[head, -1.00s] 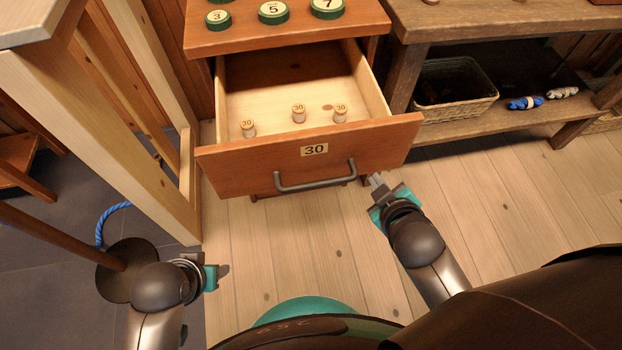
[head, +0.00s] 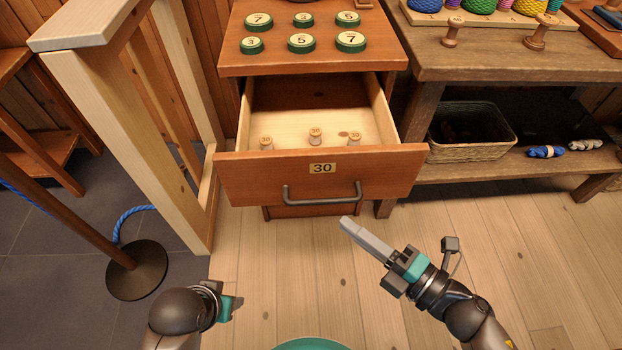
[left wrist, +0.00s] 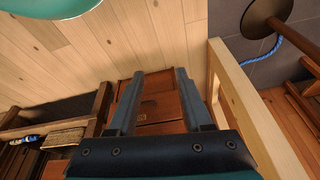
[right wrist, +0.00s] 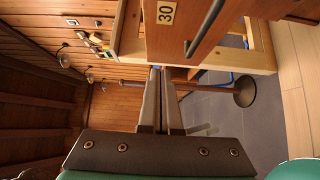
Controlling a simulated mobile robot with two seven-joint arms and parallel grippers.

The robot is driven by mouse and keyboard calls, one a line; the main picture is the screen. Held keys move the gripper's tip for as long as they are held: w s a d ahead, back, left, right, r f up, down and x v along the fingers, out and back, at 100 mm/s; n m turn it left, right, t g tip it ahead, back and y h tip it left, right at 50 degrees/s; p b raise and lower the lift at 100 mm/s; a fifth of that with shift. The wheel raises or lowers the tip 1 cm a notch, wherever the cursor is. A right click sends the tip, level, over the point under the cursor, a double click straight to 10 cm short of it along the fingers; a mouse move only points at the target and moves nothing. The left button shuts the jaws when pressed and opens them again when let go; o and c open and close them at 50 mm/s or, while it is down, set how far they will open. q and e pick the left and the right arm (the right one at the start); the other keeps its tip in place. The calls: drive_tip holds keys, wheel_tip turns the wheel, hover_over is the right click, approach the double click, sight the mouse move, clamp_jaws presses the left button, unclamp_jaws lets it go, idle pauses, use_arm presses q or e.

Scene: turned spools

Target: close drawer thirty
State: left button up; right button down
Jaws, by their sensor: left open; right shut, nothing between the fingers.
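Drawer thirty (head: 240,177) stands pulled out of the wooden cabinet (head: 310,62), its front marked 30 and fitted with a grey bar handle (head: 322,199). Three small spools marked 30 stand inside, one of them in the middle (head: 315,136). My right gripper (head: 345,222) is shut and empty, just in front of and below the handle's right end, apart from it. The right wrist view shows the drawer front (right wrist: 168,40) and handle (right wrist: 205,28) beyond the shut fingers. My left gripper (left wrist: 155,75) is open and empty, low and left of the drawer, pointing towards the cabinet.
A pale wooden frame (head: 130,130) stands close at the drawer's left. A round post base (head: 137,270) with a blue rope is at the lower left. A workbench (head: 480,60) with a basket (head: 470,130) stands right. The floor before the drawer is clear.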

drive_tip(key=b, duration=0.2)
approach(291, 168)
drive_tip(key=w+a, duration=0.2)
drive_tip(key=a, duration=0.2)
use_arm(q)
drive_tip(key=shift+t, duration=0.5)
drive_tip(key=shift+w+r, duration=0.2)
drive_tip(key=shift+r, duration=2.35)
use_arm(e)
drive_tip(key=shift+w, duration=1.1)
drive_tip(key=shift+w, duration=0.1)
